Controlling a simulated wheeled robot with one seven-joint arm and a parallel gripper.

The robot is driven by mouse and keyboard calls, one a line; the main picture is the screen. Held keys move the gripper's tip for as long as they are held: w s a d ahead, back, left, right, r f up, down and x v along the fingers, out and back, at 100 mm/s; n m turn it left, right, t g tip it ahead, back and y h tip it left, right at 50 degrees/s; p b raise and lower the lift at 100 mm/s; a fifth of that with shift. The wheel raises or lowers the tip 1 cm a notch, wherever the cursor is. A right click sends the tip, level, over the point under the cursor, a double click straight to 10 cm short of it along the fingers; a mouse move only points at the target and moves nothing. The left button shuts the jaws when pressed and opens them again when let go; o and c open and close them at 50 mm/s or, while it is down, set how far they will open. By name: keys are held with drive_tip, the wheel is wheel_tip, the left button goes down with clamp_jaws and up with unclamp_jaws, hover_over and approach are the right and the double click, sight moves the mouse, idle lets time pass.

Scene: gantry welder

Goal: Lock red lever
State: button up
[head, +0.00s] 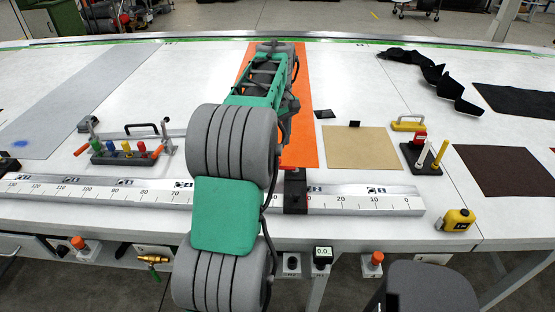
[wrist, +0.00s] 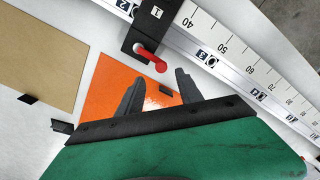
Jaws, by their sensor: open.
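In the head view the clamp block (head: 295,195) sits on the rail just right of my arm, and the lever is barely visible. My gripper (wrist: 160,73) is open and empty, its two dark fingers pointing toward the lever. The lever's end lies just ahead of the gap between the fingertips, with no clear contact visible. In the head view my arm hides much of the gripper.
The ruler rail (head: 345,199) runs along the table's front. An orange strip (head: 303,145) lies under my arm. A tan sheet (head: 362,148) is to the right, with a small tool stand (head: 425,158) beyond. A rack of coloured knobs (head: 125,155) stands left. A yellow tape measure (head: 457,220) sits front right.

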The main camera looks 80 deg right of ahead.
wheel_tip(320, 180, down, 7)
drive_tip(key=shift+w+r+p, duration=0.1)
drive_tip(key=shift+w+p, duration=0.05)
drive_tip(key=shift+p, duration=0.2)
drive_tip(key=shift+a, duration=0.1)
clamp_jaws()
idle(0.3)
